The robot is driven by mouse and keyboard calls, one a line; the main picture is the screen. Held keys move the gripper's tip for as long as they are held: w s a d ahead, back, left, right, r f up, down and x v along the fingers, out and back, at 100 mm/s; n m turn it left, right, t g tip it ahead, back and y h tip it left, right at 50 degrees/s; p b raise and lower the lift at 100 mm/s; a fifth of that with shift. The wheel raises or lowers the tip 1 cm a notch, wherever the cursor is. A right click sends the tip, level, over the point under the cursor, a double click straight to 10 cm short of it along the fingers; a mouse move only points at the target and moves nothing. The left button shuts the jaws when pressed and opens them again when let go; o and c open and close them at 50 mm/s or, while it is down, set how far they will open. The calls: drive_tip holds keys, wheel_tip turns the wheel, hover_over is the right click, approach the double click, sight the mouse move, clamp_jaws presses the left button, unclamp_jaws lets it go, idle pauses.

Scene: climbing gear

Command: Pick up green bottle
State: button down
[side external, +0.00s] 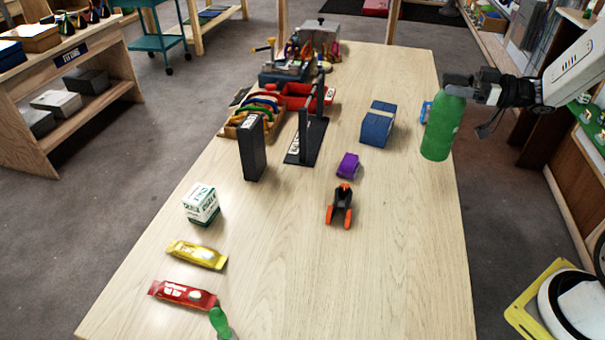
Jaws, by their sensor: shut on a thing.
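The green bottle (441,128) is upright at the right side of the table. My gripper (458,84) reaches in from the right and is shut on the bottle near its top. The bottle's neck is mostly hidden by the jaws. The bottle overlaps the table's right edge in the picture, and its base appears clear of the tabletop, though its height is hard to judge. A second, smaller-looking green item (220,323), with a bottle-like top, is cut off by the bottom edge of the view.
On the wooden table (400,270) are a blue block (377,125), a purple block (348,165), an orange-black device (340,206), a black stand (306,140), a white box (201,204), and yellow (197,254) and red (183,294) packets. The front right is clear.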

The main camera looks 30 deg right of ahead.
drive_tip(key=s+a+r, duration=0.2)
drive_tip(key=s+r, duration=0.4)
drive_tip(key=s, duration=0.4)
drive_tip(key=shift+s+a+r, duration=0.25)
drive_tip(key=shift+s+a, duration=0.1)
drive_tip(key=shift+s, duration=0.05)
